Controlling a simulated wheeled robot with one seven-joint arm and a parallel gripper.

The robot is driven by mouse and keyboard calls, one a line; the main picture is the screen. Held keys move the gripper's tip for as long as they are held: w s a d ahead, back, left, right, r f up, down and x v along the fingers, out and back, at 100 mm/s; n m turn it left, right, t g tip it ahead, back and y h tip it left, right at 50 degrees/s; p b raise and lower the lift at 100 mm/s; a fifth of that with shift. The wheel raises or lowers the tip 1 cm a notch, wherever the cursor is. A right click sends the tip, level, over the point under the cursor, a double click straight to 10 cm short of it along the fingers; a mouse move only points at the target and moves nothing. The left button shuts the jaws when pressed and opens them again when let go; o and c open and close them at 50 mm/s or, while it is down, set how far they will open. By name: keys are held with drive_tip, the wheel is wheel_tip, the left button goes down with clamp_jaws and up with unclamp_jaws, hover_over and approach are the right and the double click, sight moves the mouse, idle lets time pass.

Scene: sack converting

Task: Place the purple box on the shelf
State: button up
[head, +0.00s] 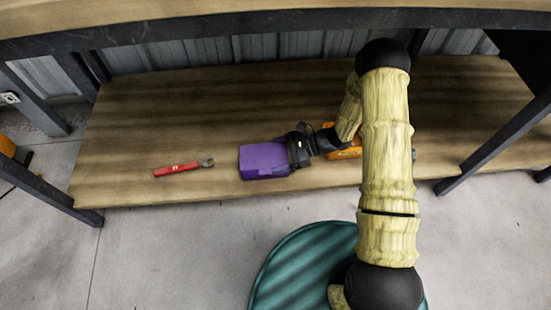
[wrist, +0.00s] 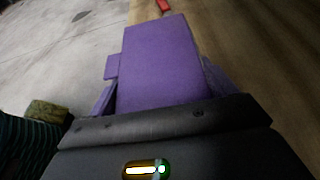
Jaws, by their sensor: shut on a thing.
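The purple box (head: 263,160) is at the left end of my gripper (head: 290,153) in the head view, over the front part of the lower wooden shelf (head: 200,110). My gripper is shut on the purple box. The box also fills the middle of the wrist view (wrist: 160,65), with purple-coloured finger parts along its sides. I cannot tell whether the box touches the shelf board or is held just above it.
A red-handled tool (head: 183,168) lies on the shelf left of the box. An orange tool (head: 345,142) lies behind my arm, partly hidden. Dark posts (head: 500,145) and an upper board (head: 250,22) frame the shelf. Its left rear area is clear.

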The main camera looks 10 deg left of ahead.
drive_tip(key=shift+f, duration=0.3)
drive_tip(key=o, duration=1)
drive_tip(key=shift+o, duration=0.2)
drive_tip(key=shift+r, duration=0.1)
drive_tip(key=shift+w+d+r, duration=0.1)
drive_tip(key=shift+d+r, duration=0.1)
drive_tip(key=p+v, duration=0.5)
drive_tip(key=v, duration=0.6)
drive_tip(key=shift+d+p, duration=0.25)
drive_tip(key=shift+p, duration=0.1)
